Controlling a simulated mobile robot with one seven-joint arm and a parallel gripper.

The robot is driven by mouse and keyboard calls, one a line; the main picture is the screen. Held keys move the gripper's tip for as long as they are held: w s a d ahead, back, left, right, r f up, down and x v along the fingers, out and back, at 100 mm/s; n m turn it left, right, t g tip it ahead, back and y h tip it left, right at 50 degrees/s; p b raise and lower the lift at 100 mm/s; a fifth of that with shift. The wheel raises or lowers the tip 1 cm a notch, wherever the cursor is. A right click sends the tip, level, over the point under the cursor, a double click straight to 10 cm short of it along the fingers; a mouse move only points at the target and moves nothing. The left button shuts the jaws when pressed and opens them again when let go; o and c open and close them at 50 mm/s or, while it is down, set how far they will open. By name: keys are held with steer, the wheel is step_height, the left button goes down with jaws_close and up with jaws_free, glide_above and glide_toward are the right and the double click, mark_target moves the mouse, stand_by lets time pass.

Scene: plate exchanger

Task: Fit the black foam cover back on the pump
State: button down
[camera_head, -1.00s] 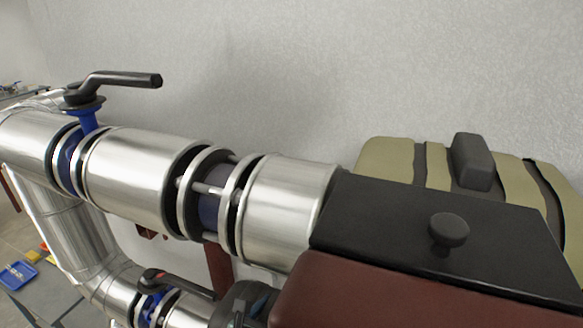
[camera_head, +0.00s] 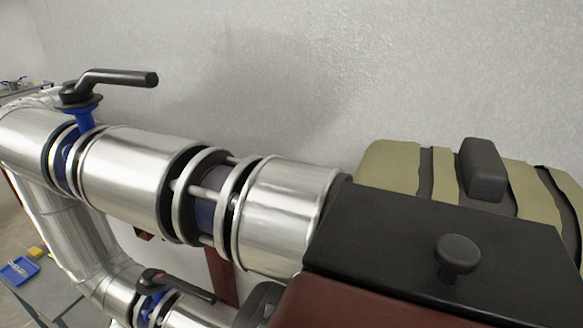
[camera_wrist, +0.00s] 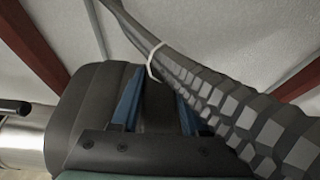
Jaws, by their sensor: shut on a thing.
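The black foam cover (camera_wrist: 88,112) fills the left and middle of the wrist view as a dark grey, rounded body. My gripper (camera_wrist: 157,98) is shut on its raised dark tab, with one blue finger on each side. In the head view, a small dark curved part (camera_head: 262,301) shows at the bottom edge beside the lower pipe. It looks like the same cover, but most of it is cut off. The pump is hidden, so I cannot tell how far the cover sits around it. My gripper is not clear in the head view.
A lower valve handle (camera_head: 178,284) is close to the left of the dark part; an upper valve handle (camera_head: 118,78) stands farther left. The large silver pipe (camera_head: 285,210) runs above. A black box (camera_head: 400,240) with a knob fills the right.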

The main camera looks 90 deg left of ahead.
steer(key=w+d+f+b, duration=0.1)
steer(key=w+d+b, duration=0.1)
steer(key=w+d, duration=0.3)
steer(key=w+d+f+b, duration=0.1)
steer(key=w+d, duration=0.4)
steer(key=w, duration=0.9)
steer(key=shift+w+f+b, duration=0.25)
steer(key=shift+f+b, duration=0.1)
steer(key=shift+b, duration=0.5)
stand_by(1.0)
step_height(320, 180, down, 5)
steer(key=shift+d+f+b, duration=0.1)
steer(key=shift+f+b, duration=0.1)
steer(key=shift+b, duration=0.6)
steer(key=shift+f, duration=0.15)
steer(key=shift+f+b, duration=0.85)
steer(key=shift+f, duration=0.25)
